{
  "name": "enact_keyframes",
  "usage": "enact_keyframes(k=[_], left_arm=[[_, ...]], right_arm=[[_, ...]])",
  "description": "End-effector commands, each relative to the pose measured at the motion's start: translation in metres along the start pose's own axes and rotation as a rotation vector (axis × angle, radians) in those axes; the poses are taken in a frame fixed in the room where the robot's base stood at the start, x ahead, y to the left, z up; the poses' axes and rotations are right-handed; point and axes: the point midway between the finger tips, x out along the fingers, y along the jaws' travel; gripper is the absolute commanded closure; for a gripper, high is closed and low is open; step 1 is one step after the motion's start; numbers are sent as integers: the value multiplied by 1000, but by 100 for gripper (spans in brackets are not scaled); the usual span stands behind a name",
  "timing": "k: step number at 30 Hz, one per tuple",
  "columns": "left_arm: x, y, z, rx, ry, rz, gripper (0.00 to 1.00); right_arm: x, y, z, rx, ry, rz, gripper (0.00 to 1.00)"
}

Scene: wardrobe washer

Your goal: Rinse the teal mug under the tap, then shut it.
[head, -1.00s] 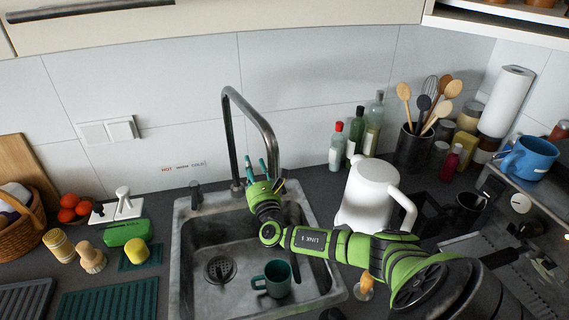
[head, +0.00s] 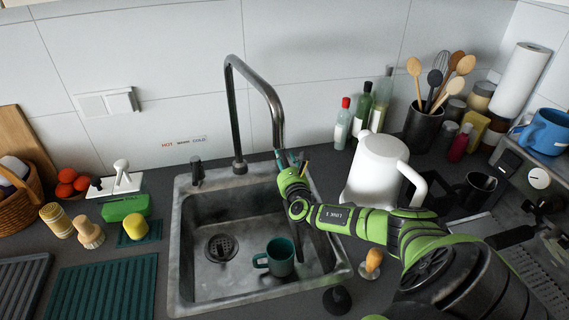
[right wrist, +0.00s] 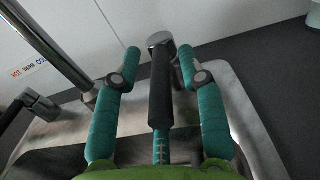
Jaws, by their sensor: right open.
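The teal mug (head: 281,258) stands upright in the sink (head: 186,285), right of the drain, its handle to the left. The tap (head: 231,115) arches up behind the sink, its spout coming down on the right. A dark tap lever (head: 197,172) stands left of the tap's base; it also shows in the right wrist view (right wrist: 38,104). My right gripper (head: 288,158) is open by the spout's lower end, behind and above the mug. Between its fingers, in the right wrist view, is a dark bar with a silver end (right wrist: 161,85); I cannot tell whether they touch. No water stream is visible.
A white jug (head: 375,170) stands right of the sink, close to my right arm. Bottles (head: 361,110) and a utensil pot (head: 423,128) stand behind it. A green ribbed mat (head: 103,290) and brushes (head: 88,232) lie left of the sink.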

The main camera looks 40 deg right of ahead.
Motion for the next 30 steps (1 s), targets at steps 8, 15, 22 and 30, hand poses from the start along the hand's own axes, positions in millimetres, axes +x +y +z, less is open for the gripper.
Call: enact_keyframes(k=[8, 15, 22, 30], left_arm=[[-1, 0, 1, 0, -2, -1, 51], [1, -5, 2, 0, -3, -6, 51], [22, -7, 5, -2, -4, -10, 51], [22, -7, 5, -2, -4, -10, 51]], right_arm=[[0, 0, 0, 0, 0, 0, 87], [0, -1, 0, 0, -1, 2, 100], [1, -8, -4, 0, -24, 92, 100], [1, -8, 0, 0, -26, 115, 100]])
